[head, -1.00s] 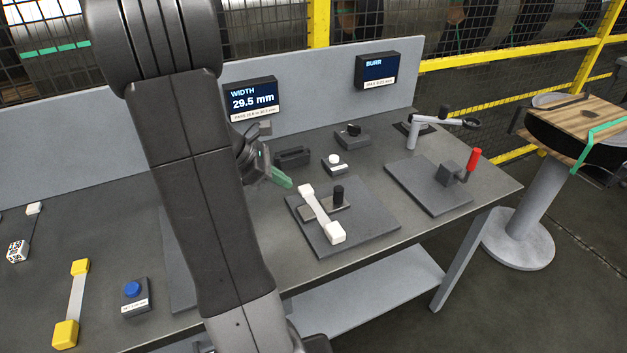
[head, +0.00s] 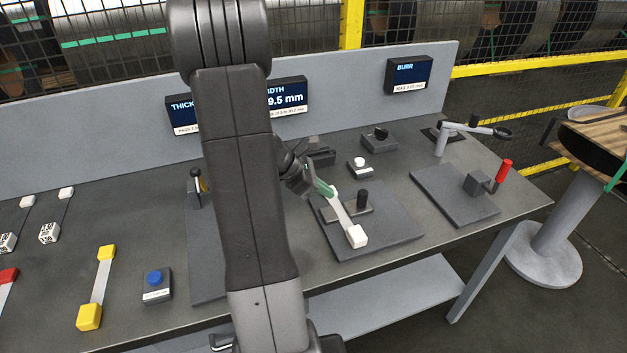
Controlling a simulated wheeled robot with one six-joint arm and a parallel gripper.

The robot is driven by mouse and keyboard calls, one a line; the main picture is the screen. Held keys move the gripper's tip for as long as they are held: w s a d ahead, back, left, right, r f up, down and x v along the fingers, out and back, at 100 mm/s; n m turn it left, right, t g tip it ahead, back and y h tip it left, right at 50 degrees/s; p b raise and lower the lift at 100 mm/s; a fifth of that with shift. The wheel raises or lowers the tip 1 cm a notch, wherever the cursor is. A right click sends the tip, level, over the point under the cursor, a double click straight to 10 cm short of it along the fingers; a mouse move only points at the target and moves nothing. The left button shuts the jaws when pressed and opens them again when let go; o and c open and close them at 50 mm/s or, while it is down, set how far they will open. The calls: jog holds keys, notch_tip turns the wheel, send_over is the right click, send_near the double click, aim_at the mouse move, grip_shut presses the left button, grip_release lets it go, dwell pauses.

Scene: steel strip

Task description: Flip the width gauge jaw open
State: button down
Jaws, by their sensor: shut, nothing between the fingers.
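The width gauge appears to be the dark square plate (head: 388,240) on the bench, carrying a small grey block with an upright black knob (head: 363,199). A pale strip (head: 343,212) with a white block (head: 357,236) at its near end lies across it. My gripper (head: 328,190), with green fingers, is shut and empty over the far end of this strip. It hides the strip's far white block. I cannot tell whether the fingers touch the strip. The width display (head: 288,97) reads "9.5 mm", its left part hidden by my arm.
To the right is another dark plate (head: 445,205) with a red-handled clamp (head: 503,173). Behind are a small box with a white button (head: 360,166) and a black-knobbed box (head: 379,140). At left are a blue-button box (head: 155,283) and a yellow-ended strip (head: 98,290).

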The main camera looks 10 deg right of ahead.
jog(key=p, duration=0.1)
send_over(346, 206)
jog(key=shift+f, duration=1)
jog(key=d, duration=0.1)
jog(key=d+b, duration=0.1)
jog(key=d, duration=0.3)
jog(key=shift+w+d, duration=0.1)
jog(key=shift+w, duration=0.25)
jog(key=shift+r, duration=0.1)
jog(key=shift+w, duration=0.1)
